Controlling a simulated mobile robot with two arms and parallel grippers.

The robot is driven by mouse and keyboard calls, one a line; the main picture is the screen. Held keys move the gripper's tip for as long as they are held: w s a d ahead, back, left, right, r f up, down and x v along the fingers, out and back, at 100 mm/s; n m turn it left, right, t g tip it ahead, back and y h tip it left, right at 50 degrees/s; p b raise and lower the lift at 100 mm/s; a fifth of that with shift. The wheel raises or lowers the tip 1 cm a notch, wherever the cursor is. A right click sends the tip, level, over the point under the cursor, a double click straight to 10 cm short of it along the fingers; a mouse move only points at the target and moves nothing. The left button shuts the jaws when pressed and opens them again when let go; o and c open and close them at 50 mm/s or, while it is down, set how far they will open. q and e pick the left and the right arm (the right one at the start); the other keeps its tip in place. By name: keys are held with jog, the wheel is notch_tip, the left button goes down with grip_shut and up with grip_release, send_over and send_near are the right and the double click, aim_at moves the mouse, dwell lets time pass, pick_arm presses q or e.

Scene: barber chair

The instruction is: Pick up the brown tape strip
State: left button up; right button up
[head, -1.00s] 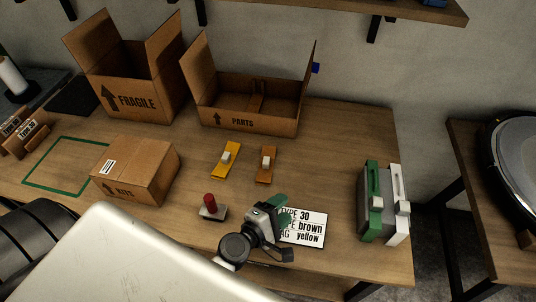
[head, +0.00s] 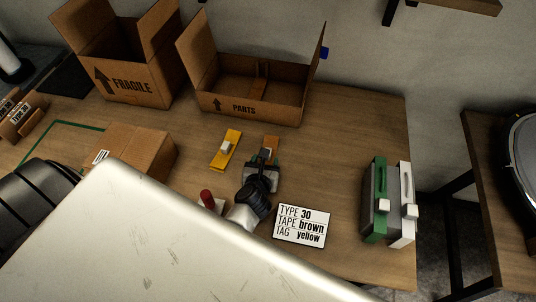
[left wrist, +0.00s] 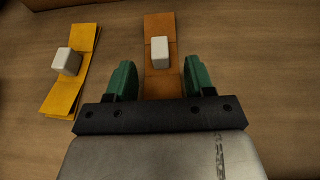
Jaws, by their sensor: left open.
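The brown tape strip (head: 270,142) lies flat on the table, partly hidden by my left gripper in the head view. In the left wrist view the brown strip (left wrist: 161,80) stands lengthwise with a white block (left wrist: 159,52) on it. My left gripper (head: 264,158) is open and empty, with green fingers. In the left wrist view its fingers (left wrist: 159,65) are on either side of the strip's near part, with gaps between; its height above the table is unclear. My right gripper is not in view.
A yellow strip (head: 226,151) with a white block lies just left. A card (head: 302,226) reads type 30, tape brown, tag yellow. The PARTS box (head: 252,110) and FRAGILE box (head: 135,87) stand behind. A red-knobbed item (head: 207,199) is near my arm. Green and white holders (head: 375,205) stand right.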

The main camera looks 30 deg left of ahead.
aim_at(271, 142)
pick_arm(q)
jog(key=x, duration=0.5)
jog(key=shift+b, duration=0.35)
grip_shut()
